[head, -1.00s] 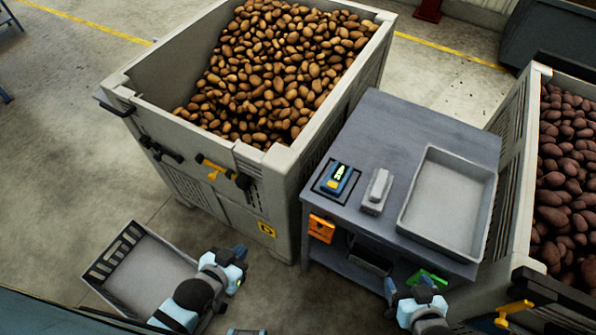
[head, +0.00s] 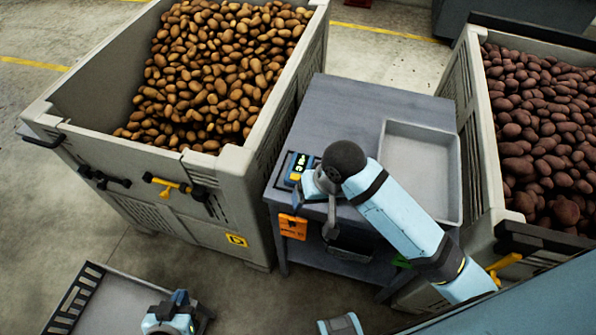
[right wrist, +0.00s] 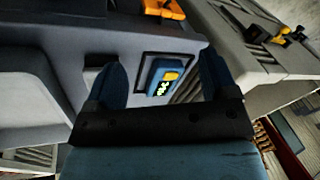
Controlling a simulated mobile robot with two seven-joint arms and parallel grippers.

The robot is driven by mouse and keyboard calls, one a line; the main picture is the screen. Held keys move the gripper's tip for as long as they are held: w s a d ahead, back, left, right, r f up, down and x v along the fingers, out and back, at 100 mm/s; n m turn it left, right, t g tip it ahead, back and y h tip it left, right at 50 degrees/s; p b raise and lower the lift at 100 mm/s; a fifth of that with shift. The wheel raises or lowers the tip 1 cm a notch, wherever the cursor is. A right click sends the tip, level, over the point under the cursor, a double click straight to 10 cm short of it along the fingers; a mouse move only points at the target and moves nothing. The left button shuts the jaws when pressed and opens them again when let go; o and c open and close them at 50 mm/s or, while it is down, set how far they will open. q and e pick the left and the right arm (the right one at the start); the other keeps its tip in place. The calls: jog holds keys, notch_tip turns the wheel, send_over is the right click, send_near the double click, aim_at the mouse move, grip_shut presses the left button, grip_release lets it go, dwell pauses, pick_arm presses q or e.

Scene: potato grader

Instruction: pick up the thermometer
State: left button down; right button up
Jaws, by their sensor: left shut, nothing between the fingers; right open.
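The thermometer, a blue and yellow handheld device (head: 300,166) with a lit display, lies on a dark square pad at the near left corner of the grey table. It also shows in the right wrist view (right wrist: 158,88), between and beyond the fingers of my open, empty right gripper (right wrist: 164,64). The gripper appears above it, not touching. In the head view my right arm reaches over the table and its wrist hides part of the area right of the thermometer. My left gripper (head: 180,298) is shut and empty, low at the left, away from the table.
A shallow grey tray (head: 457,190) stands on the table's right side. A big crate (head: 275,140) of brown potatoes stands left, another (head: 482,150) of reddish ones right. An orange device (head: 293,227) hangs on the table's front. An empty low crate (head: 105,310) stands lower left.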

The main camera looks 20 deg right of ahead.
jog(key=w+r+m+g+h, duration=0.1)
jog(key=w+r+m, duration=0.15)
jog(key=w, duration=0.65)
jog(key=m+h, duration=0.1)
jog(key=m, duration=0.2)
send_near(299, 168)
jog(key=shift+g, duration=0.4)
jog(key=f, duration=0.4)
jog(key=shift+w+d+f, duration=0.15)
jog(key=shift+w+f, duration=0.05)
jog(key=shift+w, duration=0.2)
jog(key=shift+a+f, duration=0.2)
jog(key=shift+f, duration=2.75)
jog(key=c, duration=0.7)
